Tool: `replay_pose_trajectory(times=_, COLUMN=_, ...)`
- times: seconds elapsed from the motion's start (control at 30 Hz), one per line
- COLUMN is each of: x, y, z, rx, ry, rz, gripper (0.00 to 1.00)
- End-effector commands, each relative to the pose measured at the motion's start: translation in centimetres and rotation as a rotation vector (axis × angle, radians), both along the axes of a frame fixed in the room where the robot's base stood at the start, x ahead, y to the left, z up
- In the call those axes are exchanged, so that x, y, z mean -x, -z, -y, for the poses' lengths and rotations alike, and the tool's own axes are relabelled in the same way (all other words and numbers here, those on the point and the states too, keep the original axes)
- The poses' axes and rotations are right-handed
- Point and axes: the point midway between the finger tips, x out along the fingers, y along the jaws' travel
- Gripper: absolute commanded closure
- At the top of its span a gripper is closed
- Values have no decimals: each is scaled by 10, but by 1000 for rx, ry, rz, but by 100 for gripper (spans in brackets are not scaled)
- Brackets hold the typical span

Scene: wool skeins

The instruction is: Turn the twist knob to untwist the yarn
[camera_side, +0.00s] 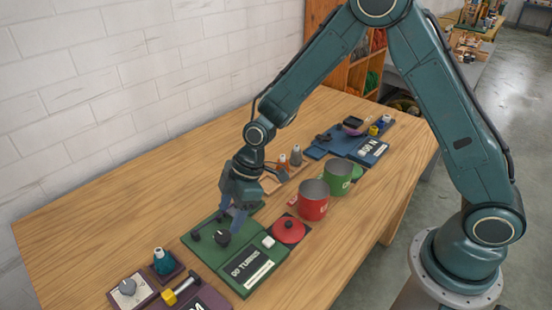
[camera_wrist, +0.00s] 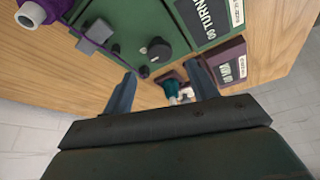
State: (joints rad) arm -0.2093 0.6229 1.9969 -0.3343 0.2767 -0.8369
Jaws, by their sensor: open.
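A green board (camera_side: 238,262) labelled "00 TURNS" lies on the table in the side view. A black round knob (camera_side: 222,238) stands on it, with a smaller black part (camera_side: 195,236) to its left. The wrist view shows the knob (camera_wrist: 158,50), a small black part (camera_wrist: 144,72) and a grey block (camera_wrist: 97,32) on the board. Purple yarn (camera_wrist: 60,6) on a pale-ended spool is at the top left there. My gripper (camera_side: 236,218) is open over the board, close to the knob. In the wrist view, the knob appears beyond and between its fingertips (camera_wrist: 161,70), not gripped.
A red lid (camera_side: 289,230), a red mug (camera_side: 313,200) and a green mug (camera_side: 338,173) stand right of the board. A purple board (camera_side: 205,300) and teal bottle (camera_side: 163,262) are front left. A blue board (camera_side: 338,145) is farther back. The left table is clear.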

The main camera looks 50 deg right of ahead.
Motion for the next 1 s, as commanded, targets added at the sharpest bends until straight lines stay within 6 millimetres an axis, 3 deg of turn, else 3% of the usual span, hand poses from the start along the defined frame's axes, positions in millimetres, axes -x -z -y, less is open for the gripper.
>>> replay_pose_trajectory(times=0.3, x=-5, y=38, z=-14, rx=0, ry=-1, rz=-2, gripper=42)
replay_pose_trajectory(times=0.5, x=-8, y=52, z=-20, rx=0, ry=0, rz=-1, gripper=42)
replay_pose_trajectory(times=0.97, x=-9, y=58, z=-22, rx=0, ry=0, rz=0, gripper=42)
replay_pose_trajectory(times=1.0, x=-9, y=58, z=-22, rx=0, ry=0, rz=0, gripper=50)
